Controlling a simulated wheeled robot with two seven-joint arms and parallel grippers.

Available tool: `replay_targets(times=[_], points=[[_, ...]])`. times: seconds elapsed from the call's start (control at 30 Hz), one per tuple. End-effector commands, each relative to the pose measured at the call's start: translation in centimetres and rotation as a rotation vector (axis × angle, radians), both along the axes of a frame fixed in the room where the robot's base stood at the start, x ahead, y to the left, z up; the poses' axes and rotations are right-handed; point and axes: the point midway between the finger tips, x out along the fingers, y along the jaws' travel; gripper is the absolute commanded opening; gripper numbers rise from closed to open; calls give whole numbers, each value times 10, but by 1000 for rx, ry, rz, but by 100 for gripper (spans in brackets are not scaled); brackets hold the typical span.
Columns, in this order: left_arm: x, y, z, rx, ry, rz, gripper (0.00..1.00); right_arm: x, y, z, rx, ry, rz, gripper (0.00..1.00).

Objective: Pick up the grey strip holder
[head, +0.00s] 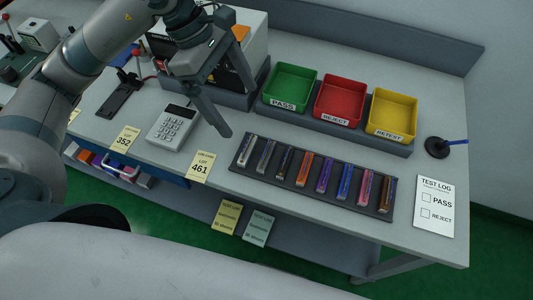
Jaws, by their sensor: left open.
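A black rack (310,204) on the bench holds a row of slim coloured strip holders. At its left end stand a pale grey holder (248,150) and a darker grey holder (265,155); I cannot tell for sure which is the grey one meant. My left gripper (238,108) is open and empty, above the bench, up and left of the rack's left end. Its fingers point down and appear apart from the holders. My right gripper is not in view.
Green (290,85), red (339,100) and yellow (391,113) trays stand behind the rack. A calculator-like keypad (173,127) and a lot card (202,167) lie to its left. A test log sheet (434,205) and a black stand (437,148) are at right.

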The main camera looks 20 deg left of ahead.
Motion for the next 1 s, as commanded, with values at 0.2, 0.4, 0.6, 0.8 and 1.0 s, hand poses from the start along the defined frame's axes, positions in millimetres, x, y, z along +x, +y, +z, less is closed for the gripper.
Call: replay_targets(times=[0.2, 0.4, 0.6, 0.8, 1.0], points=[[-2, -10, -22, -1, 7, -3, 92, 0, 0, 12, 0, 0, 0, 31], [-3, -24, -53, -2, 7, -3, 92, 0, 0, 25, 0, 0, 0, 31], [-3, -37, -85, -2, 6, -1, 92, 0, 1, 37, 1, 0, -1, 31], [-3, -45, -104, -2, 3, -1, 92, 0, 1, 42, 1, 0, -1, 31], [-2, -46, -108, -2, 0, -2, 92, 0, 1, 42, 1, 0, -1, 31]])
